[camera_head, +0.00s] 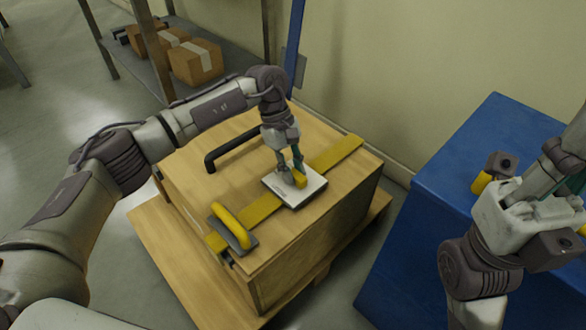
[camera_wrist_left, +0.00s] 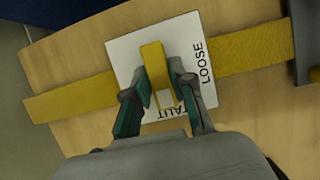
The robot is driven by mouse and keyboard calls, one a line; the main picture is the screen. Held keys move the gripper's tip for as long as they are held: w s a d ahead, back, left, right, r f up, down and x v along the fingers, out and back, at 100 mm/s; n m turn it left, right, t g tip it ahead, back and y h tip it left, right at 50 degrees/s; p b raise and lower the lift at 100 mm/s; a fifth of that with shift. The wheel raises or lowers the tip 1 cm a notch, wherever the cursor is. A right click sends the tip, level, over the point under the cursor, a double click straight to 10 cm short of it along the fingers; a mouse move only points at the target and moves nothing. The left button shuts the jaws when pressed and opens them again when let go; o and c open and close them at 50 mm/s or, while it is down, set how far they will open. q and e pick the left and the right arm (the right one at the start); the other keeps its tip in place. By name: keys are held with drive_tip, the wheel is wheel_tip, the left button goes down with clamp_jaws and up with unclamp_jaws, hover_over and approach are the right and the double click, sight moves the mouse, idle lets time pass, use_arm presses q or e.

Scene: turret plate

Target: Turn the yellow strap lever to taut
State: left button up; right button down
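The yellow strap lever (camera_head: 300,178) stands on a white label plate (camera_head: 313,187) on top of a wooden crate (camera_head: 310,236). My left gripper (camera_head: 291,168) is down at the lever. In the left wrist view, the lever (camera_wrist_left: 154,60) lies between the two fingers, with a fingertip close on each side. I cannot tell if both fingers press on it. The plate (camera_wrist_left: 122,50) reads TAUT near the fingers and LOOSE to their right. The lever's free end is beside TAUT.
A yellow strap (camera_head: 335,156) runs across the crate under the plate. A yellow-handled trowel-like tool (camera_head: 231,225) and a black handle (camera_head: 233,150) are on the crate top. A blue box (camera_head: 420,240) stands at right. Cardboard boxes (camera_head: 196,62) sit on a shelf behind.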

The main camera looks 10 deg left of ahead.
use_arm(q)
drive_tip(key=o, duration=0.4)
drive_tip(key=shift+c, duration=0.2)
drive_tip(key=v, duration=1.2)
